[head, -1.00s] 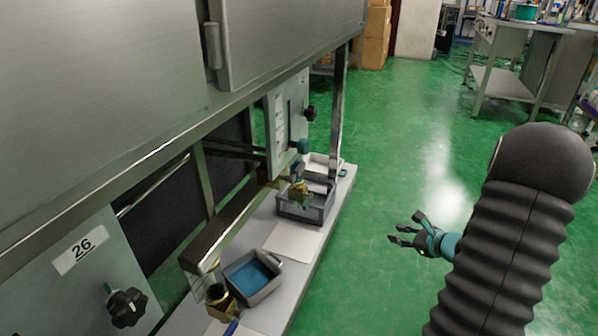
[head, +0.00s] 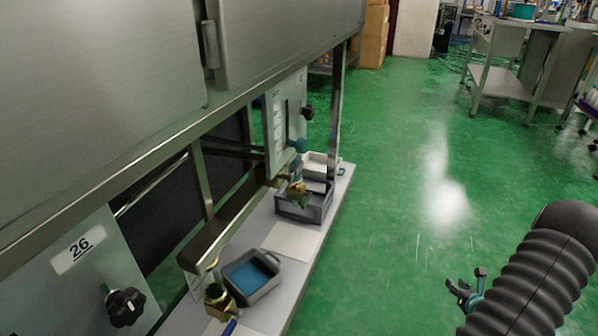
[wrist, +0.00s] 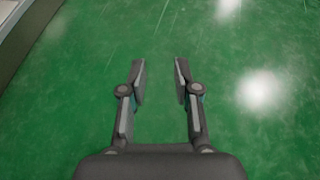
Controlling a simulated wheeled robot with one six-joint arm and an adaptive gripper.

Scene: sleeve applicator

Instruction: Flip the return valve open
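A brass valve (head: 217,295) sits at the near end of the bench, with a blue lever (head: 230,327) below it, partly cut off by the frame. A second brass fitting (head: 296,187) shows farther along, by the grey crate. I cannot tell which one is the return valve or how its lever stands. My gripper (head: 467,284) is well to the right of the bench, over the green floor. In the wrist view my gripper (wrist: 160,80) is open, with nothing between the fingers. No valve shows in the wrist view.
A grey tray with a blue inside (head: 246,284) and a grey crate (head: 320,212) stand on the narrow bench (head: 318,246). A metal cabinet (head: 100,90) overhangs it. Panel 26 has a black knob (head: 125,306). The floor (head: 400,220) right of the bench is clear.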

